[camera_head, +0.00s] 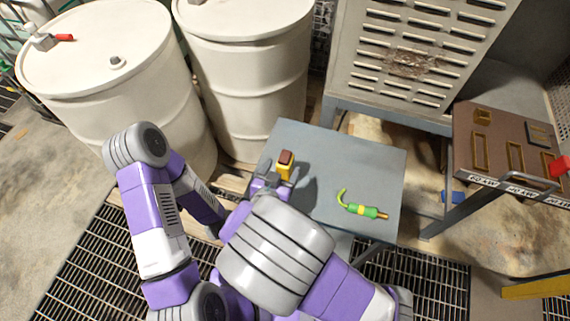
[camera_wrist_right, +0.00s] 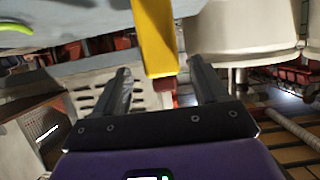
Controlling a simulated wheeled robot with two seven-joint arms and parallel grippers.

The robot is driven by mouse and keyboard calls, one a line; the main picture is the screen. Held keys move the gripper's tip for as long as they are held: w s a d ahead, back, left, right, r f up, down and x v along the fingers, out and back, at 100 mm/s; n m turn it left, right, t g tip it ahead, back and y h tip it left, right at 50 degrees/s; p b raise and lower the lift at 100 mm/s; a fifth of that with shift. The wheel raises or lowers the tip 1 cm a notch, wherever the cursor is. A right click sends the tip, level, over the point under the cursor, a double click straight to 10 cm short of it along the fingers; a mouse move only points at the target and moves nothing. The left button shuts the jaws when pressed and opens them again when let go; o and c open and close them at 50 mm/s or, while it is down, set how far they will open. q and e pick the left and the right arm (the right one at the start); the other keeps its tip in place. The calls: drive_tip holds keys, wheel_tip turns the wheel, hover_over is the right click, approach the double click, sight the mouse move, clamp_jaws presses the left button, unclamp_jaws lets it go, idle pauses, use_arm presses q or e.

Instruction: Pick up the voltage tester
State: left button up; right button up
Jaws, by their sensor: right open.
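A yellow upright tool with a dark red top (camera_head: 285,163) stands on the grey table (camera_head: 330,150), near its left side. A green and yellow tool with a curled green tail and a copper-coloured tip (camera_head: 362,210) lies at the table's right front. I cannot tell by looks alone which is the voltage tester. My right gripper (camera_head: 270,180) is open, just beside the yellow tool. In the right wrist view, the yellow tool (camera_wrist_right: 156,40) shows between the two open fingers (camera_wrist_right: 160,68), with gaps on both sides. My left gripper is not in view.
Two white drums (camera_head: 105,55) stand behind and left of the table. A slotted metal cabinet (camera_head: 400,60) stands behind it. A brown panel (camera_head: 510,140) is at the right. The table's middle is clear. Floor grating (camera_head: 75,260) shows in front.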

drive_tip(key=b+x, duration=0.1)
drive_tip(key=x, duration=0.3)
drive_tip(key=shift+w, duration=0.25)
drive_tip(key=shift+r, duration=0.1)
drive_tip(key=shift+c, duration=0.4)
drive_tip(key=c, duration=1.1)
